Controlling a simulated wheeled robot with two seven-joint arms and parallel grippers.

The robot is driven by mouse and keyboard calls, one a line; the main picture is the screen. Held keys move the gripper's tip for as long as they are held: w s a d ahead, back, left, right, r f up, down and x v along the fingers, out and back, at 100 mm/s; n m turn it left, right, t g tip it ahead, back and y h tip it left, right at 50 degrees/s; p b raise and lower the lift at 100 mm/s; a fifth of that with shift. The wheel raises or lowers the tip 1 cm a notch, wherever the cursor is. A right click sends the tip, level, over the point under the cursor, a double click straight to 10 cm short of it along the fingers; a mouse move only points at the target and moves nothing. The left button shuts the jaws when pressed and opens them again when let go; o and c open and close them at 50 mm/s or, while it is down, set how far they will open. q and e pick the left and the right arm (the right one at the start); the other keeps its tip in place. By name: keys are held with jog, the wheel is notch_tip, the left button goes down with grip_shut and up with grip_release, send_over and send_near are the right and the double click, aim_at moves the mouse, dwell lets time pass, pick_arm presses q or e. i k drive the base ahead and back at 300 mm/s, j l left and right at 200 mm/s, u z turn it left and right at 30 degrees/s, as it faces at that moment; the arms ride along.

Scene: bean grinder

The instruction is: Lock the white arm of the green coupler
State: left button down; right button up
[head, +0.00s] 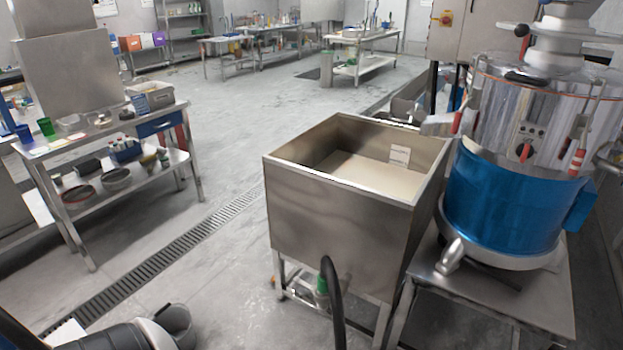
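The green coupler (322,284) is low at the front of the steel tub (335,220), below its front wall. A thick black hose (335,305) rises beside it, bends over and runs down out of the picture. Small pale parts (300,292) show just left of the coupler, but I cannot tell whether one is its white arm or how that arm is set. Dark and grey links of my own arm show at the bottom left, well apart from the coupler. Neither gripper's fingers are in view.
A blue and steel grinder (507,205) stands on a steel stand right of the tub. A steel table (110,140) with containers is at the left. A floor drain grate (165,270) runs between them. Floor left of the tub is clear.

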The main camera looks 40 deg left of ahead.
aim_at(297, 279)
jog(key=u, duration=1.45)
